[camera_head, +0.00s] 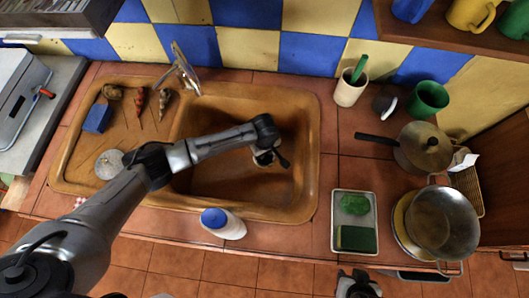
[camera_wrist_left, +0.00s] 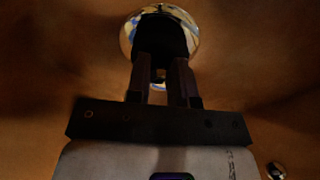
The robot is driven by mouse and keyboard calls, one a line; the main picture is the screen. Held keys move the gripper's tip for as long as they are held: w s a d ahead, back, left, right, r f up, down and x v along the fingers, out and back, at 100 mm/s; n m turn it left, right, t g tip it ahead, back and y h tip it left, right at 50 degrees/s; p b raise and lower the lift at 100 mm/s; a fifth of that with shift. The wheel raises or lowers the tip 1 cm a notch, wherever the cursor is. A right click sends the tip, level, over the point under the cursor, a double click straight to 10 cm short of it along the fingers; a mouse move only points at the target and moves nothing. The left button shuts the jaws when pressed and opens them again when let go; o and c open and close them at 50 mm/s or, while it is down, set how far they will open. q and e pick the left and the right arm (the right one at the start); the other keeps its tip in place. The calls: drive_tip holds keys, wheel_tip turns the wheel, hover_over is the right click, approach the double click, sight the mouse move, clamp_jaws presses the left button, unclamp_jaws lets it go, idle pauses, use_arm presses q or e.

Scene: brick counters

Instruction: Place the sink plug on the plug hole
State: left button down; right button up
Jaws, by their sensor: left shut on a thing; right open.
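My left gripper (camera_head: 268,158) reaches down into the brown sink basin (camera_head: 215,185). In the left wrist view its two fingers (camera_wrist_left: 163,73) are shut on a dark piece, the sink plug (camera_wrist_left: 160,35). A shiny round metal rim, apparently the plug hole (camera_wrist_left: 189,30), shows around and behind the dark plug. The plug overlaps the rim in this view; I cannot tell whether they touch. In the head view the arm and gripper mostly hide the plug and hole. My right gripper (camera_head: 358,284) is open and empty at the bottom edge, in front of the counter.
The tap (camera_head: 184,68) stands behind the sink. A blue sponge (camera_head: 97,118) and several small items lie on the drainboard. A tray (camera_head: 354,194), pans (camera_head: 441,222) and cups (camera_head: 428,99) stand on the right.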

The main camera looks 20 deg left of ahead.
use_arm(q)
drive_tip(key=shift+f, duration=0.65)
drive_tip(key=shift+f, duration=0.15)
drive_tip(key=c, duration=1)
unclamp_jaws()
wheel_tip(320, 180, up, 12)
drive_tip(key=p, duration=0.3)
drive_tip(key=shift+r+p, duration=0.2)
drive_tip(key=shift+p, duration=0.2)
